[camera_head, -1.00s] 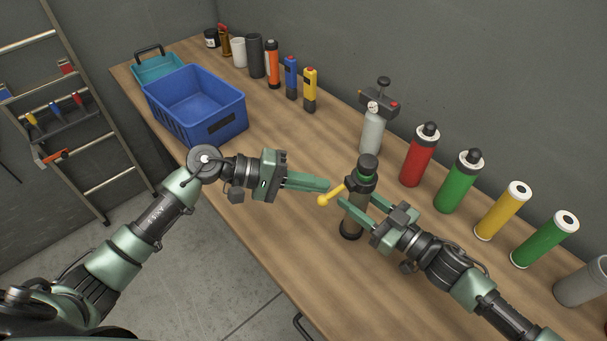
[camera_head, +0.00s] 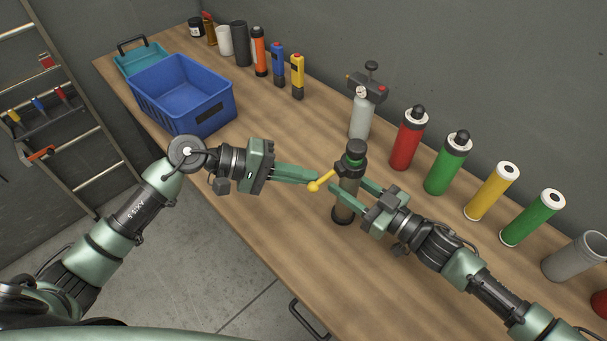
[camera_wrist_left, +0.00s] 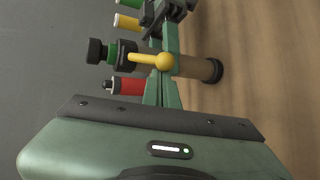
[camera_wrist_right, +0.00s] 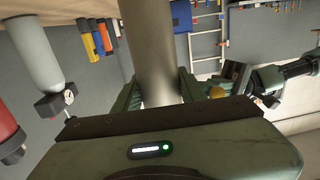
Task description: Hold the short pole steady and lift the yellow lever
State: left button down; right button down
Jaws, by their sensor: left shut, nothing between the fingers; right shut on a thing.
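The short pole (camera_head: 345,200) stands upright on the bench, with a dark cap and green ring at its top. Its yellow lever (camera_head: 321,181) slopes down to the left and ends in a round knob. My right gripper (camera_head: 350,190) is shut on the pole below the lever; the grey shaft fills the space between its fingers in the right wrist view (camera_wrist_right: 152,55). My left gripper (camera_head: 316,178) is shut and empty, its tips right by the lever knob. In the left wrist view the knob (camera_wrist_left: 165,62) overlaps the fingers; contact is unclear.
Red (camera_head: 409,140), green (camera_head: 447,165) and yellow (camera_head: 491,193) cylinders stand right of the pole. A gauge-topped bottle (camera_head: 361,115) is behind it. A blue crate (camera_head: 185,120) sits at the left. Bench between crate and pole is clear.

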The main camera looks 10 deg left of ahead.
pick_arm(q)
jog(key=shift+s+a+r+g+y, duration=0.1)
jog(key=shift+r+g+y, duration=0.25)
jog(key=shift+y, duration=0.15)
jog(key=shift+d+r+n+g+y, duration=0.1)
jog(key=shift+r+n+g+y, duration=0.25)
jog(key=shift+r+g+y, duration=0.75)
jog(key=shift+d+r+n+g+y, duration=0.1)
jog(key=shift+r+n+g+y, duration=0.3)
jog(key=shift+r+y, duration=1.15)
jog(key=shift+f+y, duration=0.25)
jog(key=shift+r, duration=0.15)
jog(key=shift+r, duration=0.65)
